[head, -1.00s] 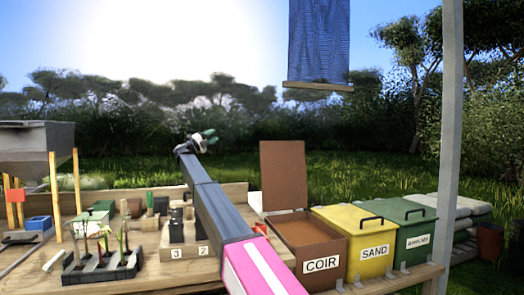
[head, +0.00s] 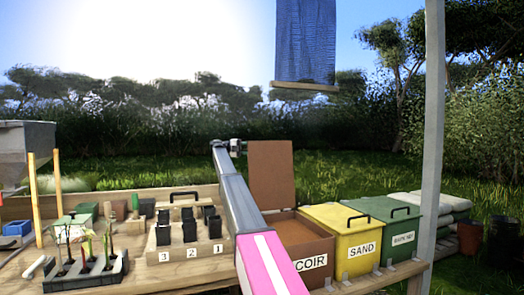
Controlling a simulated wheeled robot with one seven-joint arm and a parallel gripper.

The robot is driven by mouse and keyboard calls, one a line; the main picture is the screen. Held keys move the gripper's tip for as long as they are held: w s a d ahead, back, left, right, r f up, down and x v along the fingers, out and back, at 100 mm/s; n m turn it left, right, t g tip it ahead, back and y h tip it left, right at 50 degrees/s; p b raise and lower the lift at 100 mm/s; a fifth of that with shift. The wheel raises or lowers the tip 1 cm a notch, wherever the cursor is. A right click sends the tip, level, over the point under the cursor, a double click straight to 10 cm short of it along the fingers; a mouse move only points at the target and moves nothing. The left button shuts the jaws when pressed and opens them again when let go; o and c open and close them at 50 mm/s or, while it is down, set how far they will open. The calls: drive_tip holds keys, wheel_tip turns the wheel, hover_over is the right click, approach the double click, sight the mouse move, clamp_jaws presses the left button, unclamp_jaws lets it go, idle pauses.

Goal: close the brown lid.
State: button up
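The brown lid (head: 271,174) stands upright, open, at the back of the brown bin labelled COIR (head: 313,249). The bin's open top shows, partly covered by my arm. My gripper (head: 236,147) is at the far end of my arm, near the lid's upper left corner. It is small and dark here, and I cannot tell whether it touches the lid or whether its fingers are open.
A yellow SAND bin (head: 345,236) and a green bin (head: 390,226), both with lids shut, stand to the right. A step rack of black pots (head: 190,232) and a seedling tray (head: 92,268) are on the left. A grey post (head: 431,150) rises at the right.

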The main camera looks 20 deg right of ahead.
sight(263, 148)
drive_tip(key=x, duration=0.8)
drive_tip(key=shift+d, duration=0.2)
drive_tip(key=shift+c, duration=0.3)
clamp_jaws()
